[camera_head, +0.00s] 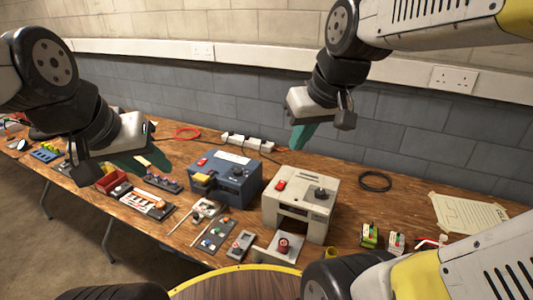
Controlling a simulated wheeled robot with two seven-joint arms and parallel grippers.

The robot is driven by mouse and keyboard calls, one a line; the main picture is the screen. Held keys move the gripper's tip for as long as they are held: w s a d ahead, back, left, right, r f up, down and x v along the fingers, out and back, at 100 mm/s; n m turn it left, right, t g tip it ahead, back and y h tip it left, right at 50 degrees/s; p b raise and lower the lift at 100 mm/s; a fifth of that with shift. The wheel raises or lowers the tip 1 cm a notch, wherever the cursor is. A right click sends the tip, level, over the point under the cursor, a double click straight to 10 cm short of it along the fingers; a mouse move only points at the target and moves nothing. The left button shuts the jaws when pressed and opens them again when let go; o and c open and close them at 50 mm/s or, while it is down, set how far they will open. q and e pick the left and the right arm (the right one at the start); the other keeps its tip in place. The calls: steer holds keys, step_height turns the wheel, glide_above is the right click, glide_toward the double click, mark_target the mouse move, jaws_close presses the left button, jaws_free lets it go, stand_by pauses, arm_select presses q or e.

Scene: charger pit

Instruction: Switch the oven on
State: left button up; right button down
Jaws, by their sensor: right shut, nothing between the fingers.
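A beige box (272,210) that looks like the oven stands on the wooden bench. It has a red rocker switch (281,185) and a black knob (320,193) on top, and a dark opening in its front. I cannot tell the switch's position. A pale plate (262,254) with a round red and dark part on it lies in front of the opening. My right gripper (299,137) is shut and empty, with teal fingertips pointing down, above and behind the beige box. My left gripper (150,160) hangs over the bench's left part; its finger gap is not clear.
A blue box (228,180) with a black knob stands left of the beige one. Several small parts and trays cover the bench to the left. A black cable ring (375,181), a paper sheet (470,216) and small green-and-white blocks (370,235) lie right. The wall runs behind.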

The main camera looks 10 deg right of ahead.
steer(key=w+d+f+n+g+h, duration=0.1)
steer(key=w+f+n+g, duration=0.3)
steer(key=w, duration=0.8)
steer(key=n+g+h, duration=0.1)
steer(key=n, duration=0.4)
glide_above(280, 185)
steer(key=w, duration=0.1)
step_height(280, 185, down, 7)
steer(key=shift+w+d+r, duration=0.1)
steer(key=shift+w+d, duration=0.1)
steer(key=shift+d, duration=0.25)
step_height(280, 185, down, 12)
steer(key=shift+r, duration=0.2)
steer(key=shift+s+a+r, duration=0.35)
steer(key=shift+s+a, duration=0.1)
steer(key=shift+s, duration=0.2)
steer(key=shift+r, duration=0.1)
